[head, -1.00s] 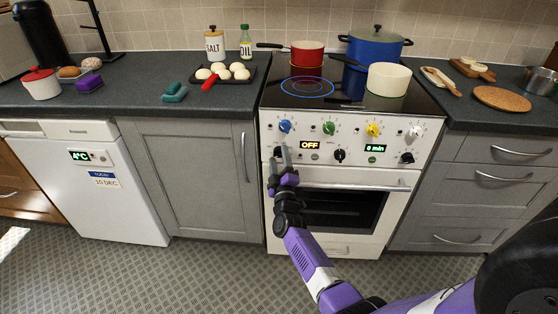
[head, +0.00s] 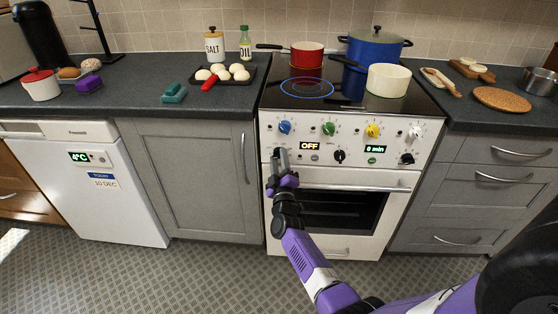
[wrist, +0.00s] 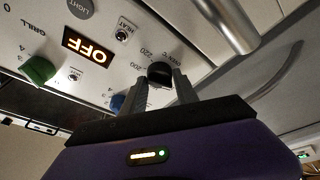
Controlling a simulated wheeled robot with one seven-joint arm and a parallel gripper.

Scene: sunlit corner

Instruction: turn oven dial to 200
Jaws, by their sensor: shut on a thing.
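The black oven dial (wrist: 160,72) is between the fingertips of my gripper (wrist: 160,82) in the wrist view, with the numbers 220 and 200 printed beside it. Its pointer is hidden. My gripper is shut on this dial. In the head view my gripper (head: 280,155) is at the left of the oven's control panel and hides the dial. The oven (head: 268,220) is white, with its door shut. Its display (head: 310,146) reads OFF, and this display also shows in the wrist view (wrist: 86,46).
Blue (head: 285,127), green (head: 329,128), yellow (head: 373,130) and white (head: 416,132) knobs line the panel above. Another black dial (head: 339,156) is right of the display. The door handle (head: 370,187) runs just below. Pots stand on the hob (head: 290,99), where a blue ring shows.

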